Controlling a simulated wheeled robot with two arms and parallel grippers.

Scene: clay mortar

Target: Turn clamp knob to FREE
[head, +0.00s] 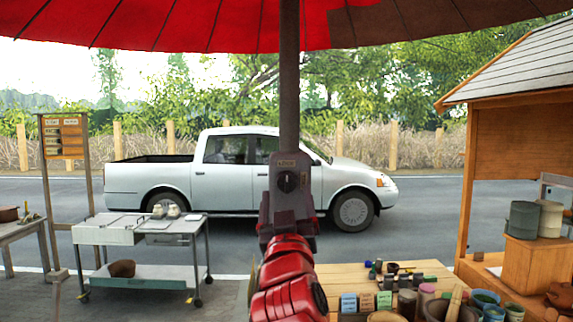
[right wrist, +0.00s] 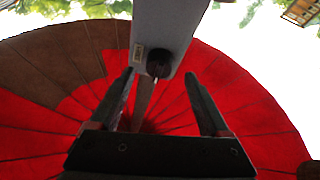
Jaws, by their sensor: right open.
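The grey clamp box (head: 290,160) sits on the dark umbrella pole (head: 289,85) in the middle of the head view. Its round dark clamp knob (head: 290,182) faces me, with a small label above it too small to read. My right gripper (head: 287,205) is just below the knob, at the end of the red arm. In the right wrist view, my gripper (right wrist: 159,76) is open and empty. The knob (right wrist: 160,63) shows between and beyond its fingertips, on the clamp box (right wrist: 165,28). I cannot tell whether the fingers touch it. My left gripper is not in view.
The red umbrella canopy (head: 150,25) spreads overhead. A table (head: 340,272) with pots and small jars stands at lower right, beside a wooden stall (head: 510,150). A grey cart (head: 125,232) stands at left. A white pickup (head: 240,175) is parked behind the pole.

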